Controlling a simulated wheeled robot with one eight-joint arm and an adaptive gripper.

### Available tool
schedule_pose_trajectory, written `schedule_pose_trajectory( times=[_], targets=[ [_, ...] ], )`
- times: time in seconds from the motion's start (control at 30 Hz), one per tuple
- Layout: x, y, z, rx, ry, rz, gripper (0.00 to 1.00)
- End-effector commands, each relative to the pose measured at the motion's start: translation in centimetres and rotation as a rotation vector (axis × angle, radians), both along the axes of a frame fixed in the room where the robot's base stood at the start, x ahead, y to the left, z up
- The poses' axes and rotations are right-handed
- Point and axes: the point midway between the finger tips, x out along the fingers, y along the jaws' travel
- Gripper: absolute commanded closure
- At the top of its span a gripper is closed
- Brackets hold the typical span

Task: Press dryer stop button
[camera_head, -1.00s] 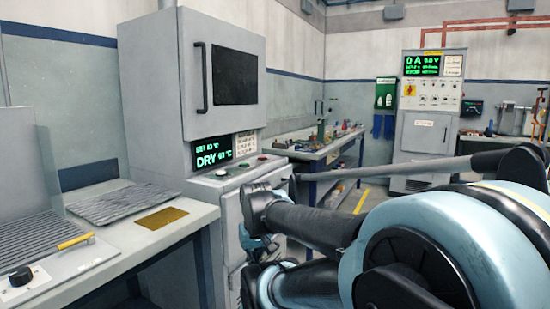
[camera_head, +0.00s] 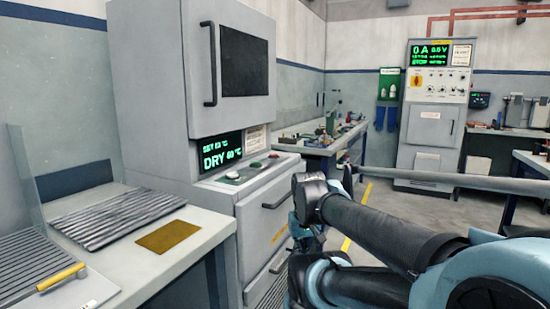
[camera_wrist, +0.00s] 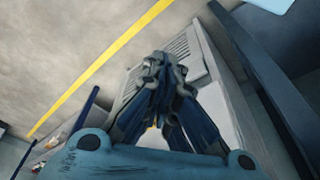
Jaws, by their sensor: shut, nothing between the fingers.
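The dryer (camera_head: 150,90) is a tall grey cabinet at the left of the head view. Its green display (camera_head: 220,150) reads DRY with a temperature. A sloped ledge below carries small buttons. A red button (camera_head: 273,155) sits toward its right end, and a pale button (camera_head: 233,175) toward its left; they are small and their labels cannot be read. My gripper shows in the wrist view (camera_wrist: 160,68), with its fingers together and empty. In the head view, my arm's end is right of and lower than the ledge, apart from the buttons; the fingertips are largely hidden there.
A bench (camera_head: 205,222) with a ribbed tray (camera_head: 118,215) and a brass plate (camera_head: 168,236) stands left of the dryer. A cluttered workbench (camera_head: 318,150) is behind it. A grey control cabinet (camera_head: 430,125) stands at the back. Floor with a yellow line is open between.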

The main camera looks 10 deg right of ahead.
Motion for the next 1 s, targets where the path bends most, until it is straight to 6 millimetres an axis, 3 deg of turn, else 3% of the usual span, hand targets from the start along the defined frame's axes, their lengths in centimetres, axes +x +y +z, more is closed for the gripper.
schedule_pose_trajectory(
  times=[0.17,0.27,0.6,1.0],
  targets=[
    [3.6,0.1,3.4,0.013,-0.042,-0.052,1.00],
    [7.1,0.1,6.4,0.028,-0.084,-0.103,1.00],
    [20.6,0.0,16.0,0.101,-0.233,-0.295,1.00],
    [37.7,-0.4,24.7,0.220,-0.400,-0.508,1.00]
  ],
)
